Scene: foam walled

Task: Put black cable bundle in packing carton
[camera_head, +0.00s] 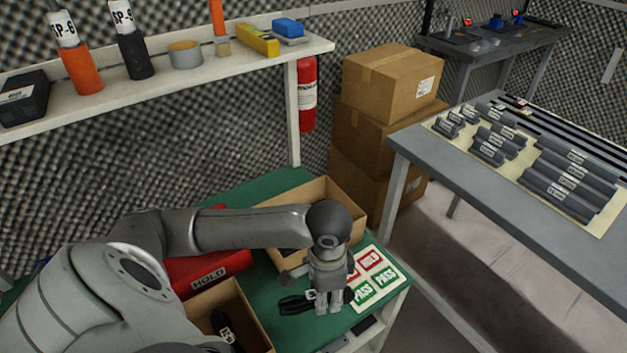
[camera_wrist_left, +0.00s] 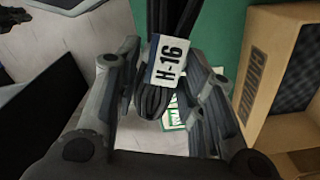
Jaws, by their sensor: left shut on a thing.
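My left gripper (camera_head: 328,308) points down over the green bench top at its right end. It is shut on the black cable bundle (camera_head: 296,305), whose loops stick out to the left of the fingers. In the left wrist view the bundle (camera_wrist_left: 152,100) sits between the fingers (camera_wrist_left: 165,105), with a white tag reading H-16. An open cardboard carton (camera_head: 343,190) stands behind the gripper, partly hidden by my arm. A second open carton (camera_head: 246,308) stands to the left, with a dark tagged item inside. I cannot tell which is the packing carton. My right gripper is not in view.
A red HOLD bin (camera_head: 215,268) lies behind the near carton. A card of PASS and HOLD labels (camera_head: 378,279) lies right of the gripper. A shelf (camera_head: 190,82) runs above the bench. Stacked closed boxes (camera_head: 385,130) and a grey table (camera_head: 450,168) stand beyond.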

